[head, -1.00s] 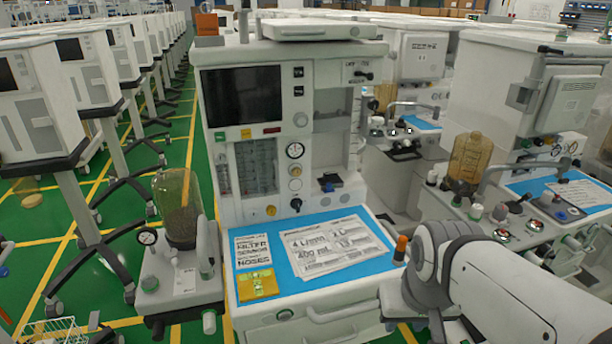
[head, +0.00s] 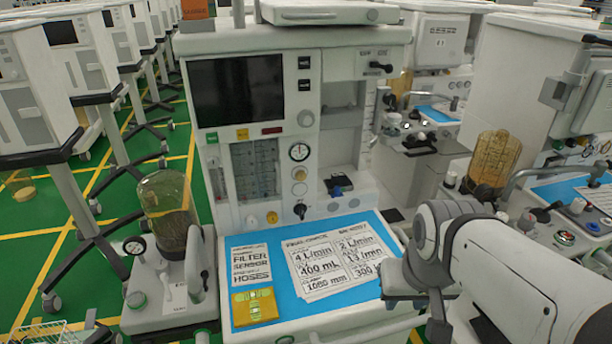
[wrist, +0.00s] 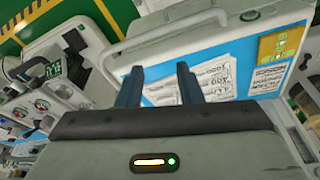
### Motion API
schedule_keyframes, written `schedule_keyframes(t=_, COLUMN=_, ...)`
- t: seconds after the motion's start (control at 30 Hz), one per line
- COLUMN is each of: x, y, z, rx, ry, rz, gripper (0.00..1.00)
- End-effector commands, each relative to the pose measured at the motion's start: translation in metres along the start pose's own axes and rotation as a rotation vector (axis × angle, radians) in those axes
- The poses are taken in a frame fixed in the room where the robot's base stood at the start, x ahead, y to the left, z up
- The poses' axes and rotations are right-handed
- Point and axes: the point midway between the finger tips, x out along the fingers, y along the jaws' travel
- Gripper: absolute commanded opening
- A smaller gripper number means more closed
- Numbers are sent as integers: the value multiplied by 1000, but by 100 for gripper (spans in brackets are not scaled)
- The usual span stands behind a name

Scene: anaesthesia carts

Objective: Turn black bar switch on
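A black bar-shaped switch (head: 381,66) sticks out at the upper right of the near cart's front panel, under small lettering. Another black knob (head: 300,211) sits low on the same panel, below the round gauge. I cannot tell on or off for either. My gripper (wrist: 157,76) is open and empty in the wrist view, its two dark fingers apart. They point toward the cart's blue worktop (head: 305,311), which shows upside down there. In the head view my arm comes in from the lower right, well below and right of the bar switch; the fingers cannot be made out.
A dark screen (head: 238,90) fills the panel's upper left. Another cart (head: 545,85) stands close on the right. Green floor shows at left.

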Motion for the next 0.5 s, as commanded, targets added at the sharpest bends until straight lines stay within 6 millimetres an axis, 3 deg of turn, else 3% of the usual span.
schedule_keyframes(t=0.13, x=8, y=-3, z=-10, rx=-11, ry=26, rz=-5, gripper=33)
schedule_keyframes(t=0.23, x=26, y=2, z=-38, rx=-46, ry=98, rz=-19, gripper=33)
schedule_keyframes(t=0.37, x=62, y=-22, z=-98, rx=-94, ry=265, rz=-48, gripper=33)
schedule_keyframes(t=0.5, x=101, y=-62, z=-166, rx=-148, ry=483, rz=-86, gripper=33)
